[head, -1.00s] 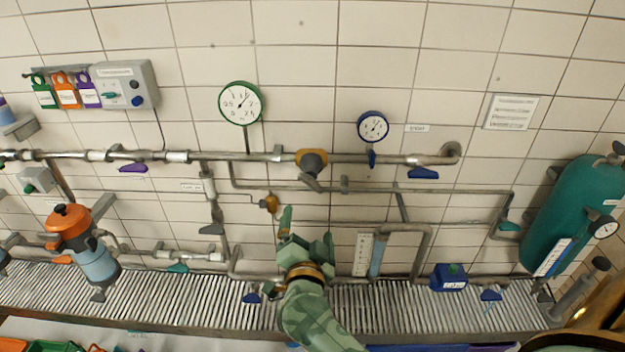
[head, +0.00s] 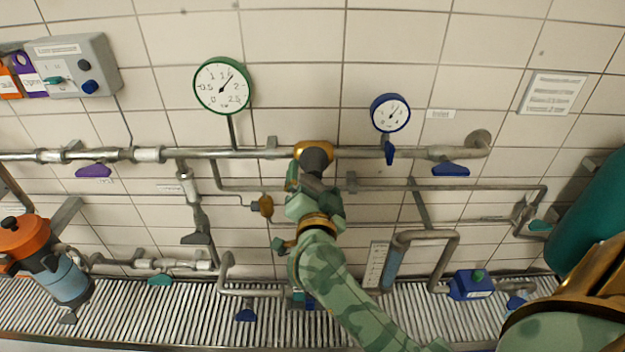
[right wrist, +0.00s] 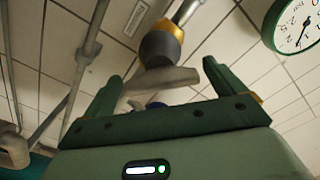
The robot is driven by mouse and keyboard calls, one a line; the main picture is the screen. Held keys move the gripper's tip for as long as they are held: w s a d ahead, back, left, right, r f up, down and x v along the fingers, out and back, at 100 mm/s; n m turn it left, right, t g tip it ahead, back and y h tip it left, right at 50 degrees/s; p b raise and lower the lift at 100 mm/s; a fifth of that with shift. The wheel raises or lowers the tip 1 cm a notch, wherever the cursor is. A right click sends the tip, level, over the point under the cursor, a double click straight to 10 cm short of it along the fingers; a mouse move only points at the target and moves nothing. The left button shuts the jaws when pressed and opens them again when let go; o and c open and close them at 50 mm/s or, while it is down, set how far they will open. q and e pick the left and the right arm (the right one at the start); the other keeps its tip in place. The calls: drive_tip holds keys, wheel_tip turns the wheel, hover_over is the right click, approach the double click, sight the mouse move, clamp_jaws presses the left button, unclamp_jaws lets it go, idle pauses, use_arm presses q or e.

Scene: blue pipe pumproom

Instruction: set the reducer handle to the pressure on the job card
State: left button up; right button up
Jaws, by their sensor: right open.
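The pressure reducer (head: 313,152) sits on the upper pipe, with a brass ring and a dark grey body. In the right wrist view its grey bar handle (right wrist: 165,79) lies crosswise between my fingers, with gaps at both sides. My right gripper (head: 314,186) is open just in front of and below the reducer, hiding most of the handle in the head view. It also shows in the right wrist view (right wrist: 160,80). The green-rimmed gauge (head: 222,86) has its needle pointing up and right. A white printed sheet (head: 552,93) hangs at right, its text unreadable. My left gripper is not visible.
A blue-rimmed gauge (head: 390,112) and blue valve handle (head: 451,169) are right of the reducer. A purple handle (head: 93,171) and a small brass fitting (head: 266,205) are left of it. An orange-topped vessel (head: 25,236) stands at far left. Pipes run below.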

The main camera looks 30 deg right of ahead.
drive_tip(key=shift+s+r, duration=0.1)
drive_tip(key=shift+c, duration=0.9)
drive_tip(key=c, duration=0.8)
drive_tip(key=m+p, duration=0.1)
drive_tip(key=p, duration=0.2)
drive_tip(key=shift+r+m, duration=0.15)
drive_tip(key=shift+m, duration=0.15)
drive_tip(key=shift+f+m+p, duration=0.2)
drive_tip(key=shift+m+p, duration=0.25)
drive_tip(key=shift+m, duration=0.35)
drive_tip(key=shift+f, duration=0.1)
drive_tip(key=o, duration=1)
